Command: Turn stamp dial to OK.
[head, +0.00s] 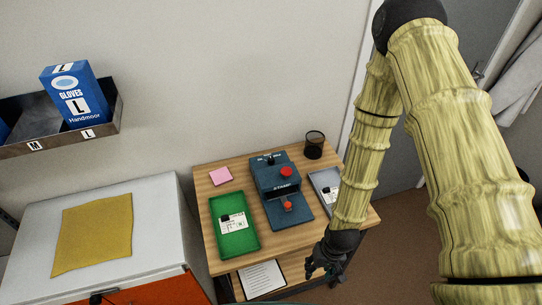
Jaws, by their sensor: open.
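The dark blue stamp machine (268,184) stands in the middle of the wooden table. A red round knob (286,171) is on its top right, and a small dark part (270,159) is at its back. A smaller red part (287,206) sits lower, above the base. I cannot tell which part is the dial or read its setting. My gripper (321,270) is open and empty. In the picture it is below and right of the machine, apart from it, by the table's front edge.
A green tray (246,243) with a card lies left of the machine. A grey tray (322,178) with a card lies right, partly hidden by my arm.

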